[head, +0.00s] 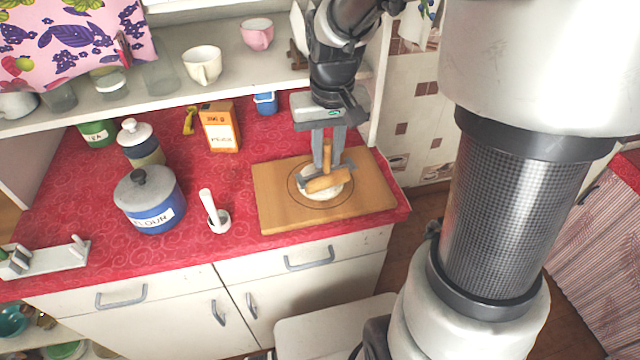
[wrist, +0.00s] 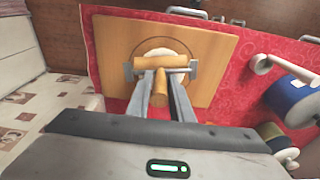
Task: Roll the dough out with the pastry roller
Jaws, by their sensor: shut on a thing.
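The pastry roller has a wooden barrel (head: 328,181) in a grey metal fork and an upright wooden handle. In the head view it stands over the pale dough (head: 312,190), which lies inside a ring marked on the wooden board (head: 275,205). My gripper (head: 327,160) points down and is shut on the roller's handle. In the wrist view the handle (wrist: 160,88) sits between the fingers (wrist: 160,95), with the barrel (wrist: 160,62) just beyond them. The barrel hides part of the dough (wrist: 160,51). I cannot tell how firmly the barrel touches the dough.
Left of the board on the red counter (head: 100,200) stand a white mortar with pestle (head: 215,212), a blue flour pot (head: 150,200) and an orange box (head: 220,128). A shelf (head: 150,95) with cups runs above the back. The counter's right edge is close to the board.

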